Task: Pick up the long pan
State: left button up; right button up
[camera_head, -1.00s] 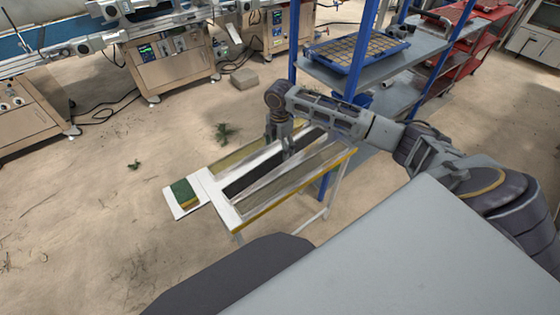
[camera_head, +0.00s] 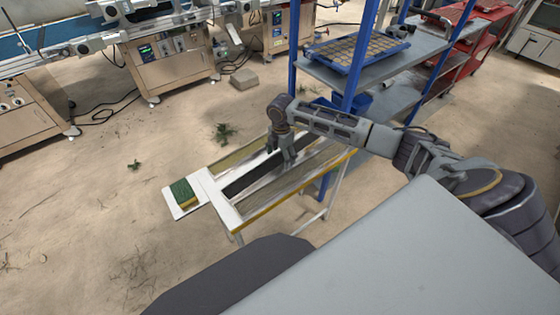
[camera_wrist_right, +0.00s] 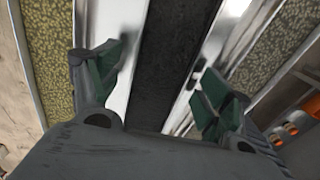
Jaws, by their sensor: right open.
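A long narrow pan with a dark filling (camera_head: 248,178) lies lengthwise in the middle of a small white table (camera_head: 222,206). In the right wrist view the dark filling (camera_wrist_right: 168,60) runs between bright metal sides. My right gripper (camera_head: 287,165) is above the far half of the pan, pointing down. In the right wrist view its green-padded fingers (camera_wrist_right: 160,82) are spread open on either side of the dark strip, with nothing between them but the view of the pan. Contact with the pan cannot be told. My left gripper is not in view.
Long strips with yellowish filling flank the pan, one at left (camera_wrist_right: 42,50). A green and yellow sponge-like block (camera_head: 184,193) sits on the table's left extension. A blue-posted shelf (camera_head: 352,60) with a blue tray (camera_head: 345,52) stands close behind my right arm.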

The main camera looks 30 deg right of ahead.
aim_at(281, 160)
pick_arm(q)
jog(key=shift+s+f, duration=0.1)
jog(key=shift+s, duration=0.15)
pick_arm(e)
jog(key=shift+c, duration=0.7)
jog(key=c, duration=1)
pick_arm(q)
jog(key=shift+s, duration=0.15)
pick_arm(e)
jog(key=shift+o, duration=0.3)
jog(key=shift+r, duration=0.2)
jog(key=shift+r, duration=0.55)
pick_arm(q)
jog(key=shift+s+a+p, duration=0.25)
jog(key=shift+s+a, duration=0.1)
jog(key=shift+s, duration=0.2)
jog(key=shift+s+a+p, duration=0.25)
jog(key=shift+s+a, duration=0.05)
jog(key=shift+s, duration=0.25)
pick_arm(e)
notch_tip(281, 160, up, 9)
jog(key=shift+f, duration=0.15)
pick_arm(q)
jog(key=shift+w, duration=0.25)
